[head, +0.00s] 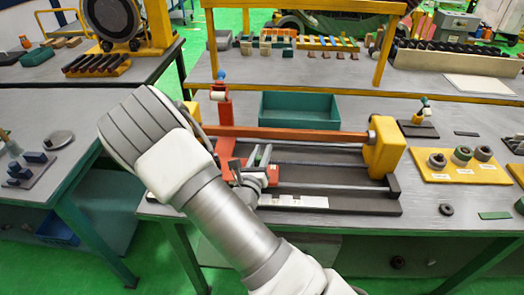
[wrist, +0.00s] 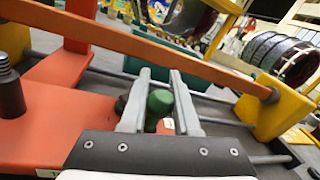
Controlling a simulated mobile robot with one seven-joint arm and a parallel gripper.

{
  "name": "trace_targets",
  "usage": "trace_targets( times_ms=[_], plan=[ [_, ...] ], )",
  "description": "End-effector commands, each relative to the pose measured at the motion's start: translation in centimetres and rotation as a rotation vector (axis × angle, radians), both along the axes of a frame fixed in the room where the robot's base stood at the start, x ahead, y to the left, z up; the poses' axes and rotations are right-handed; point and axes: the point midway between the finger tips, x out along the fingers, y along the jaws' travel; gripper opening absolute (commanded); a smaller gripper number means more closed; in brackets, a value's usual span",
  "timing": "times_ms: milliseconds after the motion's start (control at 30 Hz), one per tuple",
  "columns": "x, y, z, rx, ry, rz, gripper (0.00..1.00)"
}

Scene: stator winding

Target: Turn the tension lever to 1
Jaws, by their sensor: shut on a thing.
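My gripper (head: 262,154) reaches down over the winding machine on the middle table. In the wrist view, its two grey fingers (wrist: 160,76) stand on either side of a green knob (wrist: 160,103) and are shut on it. The knob seems to be the tension lever's handle; the lever's shaft is mostly hidden behind my gripper. A small red part (wrist: 166,127) shows just below the knob. A white marked strip (head: 295,201) lies along the machine's front edge; its markings are too small to read, so the lever's setting cannot be told.
An orange-red bar (head: 290,134) runs across the machine to a yellow end block (head: 385,148). An orange carriage (wrist: 50,125) with a dark post stands left of my fingers. A green tray (head: 300,108) sits behind. A yellow board (head: 458,165) with rings lies right.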

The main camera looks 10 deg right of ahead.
Motion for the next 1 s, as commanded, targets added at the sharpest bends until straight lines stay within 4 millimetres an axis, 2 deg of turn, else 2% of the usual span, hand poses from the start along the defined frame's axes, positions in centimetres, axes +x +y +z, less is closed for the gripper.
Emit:
trace_targets(
  times_ms=[600, 1000],
  plan=[
    [-1.0, 1.0, -0.1, 0.004, 0.000, -0.450, 0.00],
    [-1.3, 1.2, 0.0, -0.001, 0.001, -0.603, 0.00]
  ],
)
